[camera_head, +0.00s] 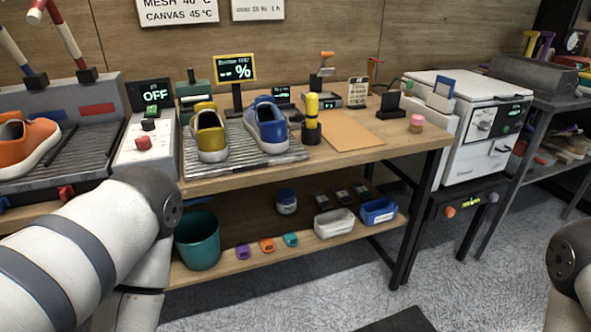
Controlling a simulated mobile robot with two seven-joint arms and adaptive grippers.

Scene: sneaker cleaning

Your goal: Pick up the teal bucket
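The teal bucket (197,244) stands upright on the left part of the lower wooden shelf, under the workbench. Its open rim faces up, and its upper left side is close to my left arm in the picture. My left arm crosses the lower left of the view, in front of the bench, but its gripper is not visible. Only a small part of my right arm shows at the right edge, and its gripper is out of view too.
The lower shelf (240,281) also holds small coloured items, a white bin (334,224), a blue bin (379,212) and a dark blue jar (287,201). Sneakers stand on the bench top (350,155) above. Open grey floor (480,260) lies to the right.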

